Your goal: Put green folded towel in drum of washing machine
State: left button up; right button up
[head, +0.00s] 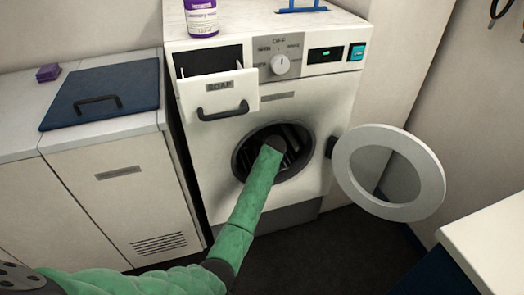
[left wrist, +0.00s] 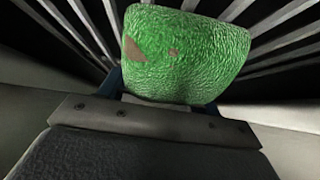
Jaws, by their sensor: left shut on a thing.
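The washing machine (head: 305,95) stands in the middle of the head view, its round door (head: 343,180) swung wide open to the right. My left arm reaches through the door opening into the dark drum (head: 297,137). In the left wrist view, my left gripper (left wrist: 165,98) is shut on the green folded towel (left wrist: 185,50). The towel is inside the drum, with the ribbed drum wall fanning out behind it. I cannot tell whether it touches the wall. In the head view, the gripper and towel are hidden inside the machine. My right gripper is not in view.
The soap drawer (head: 228,98) is pulled out above the drum opening. A purple bottle (head: 201,18) and a blue-handled item (head: 300,8) are on top of the machine. A counter with a blue lid (head: 105,92) is at left, and a white-topped unit (head: 490,240) at right.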

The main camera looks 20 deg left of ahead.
pick_arm(q)
jog(key=shift+f, duration=0.1)
jog(key=o, duration=1.1)
jog(key=shift+c, duration=0.2)
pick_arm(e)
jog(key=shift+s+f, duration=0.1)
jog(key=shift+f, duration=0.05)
pick_arm(q)
jog(key=shift+s+d+r, duration=0.1)
jog(key=shift+d+r, duration=0.05)
jog(key=shift+r, duration=0.15)
jog(key=v, duration=1.1)
jog(key=shift+s+r, duration=0.2)
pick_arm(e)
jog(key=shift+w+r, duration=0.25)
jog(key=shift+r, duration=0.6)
pick_arm(q)
jog(key=shift+d, duration=0.1)
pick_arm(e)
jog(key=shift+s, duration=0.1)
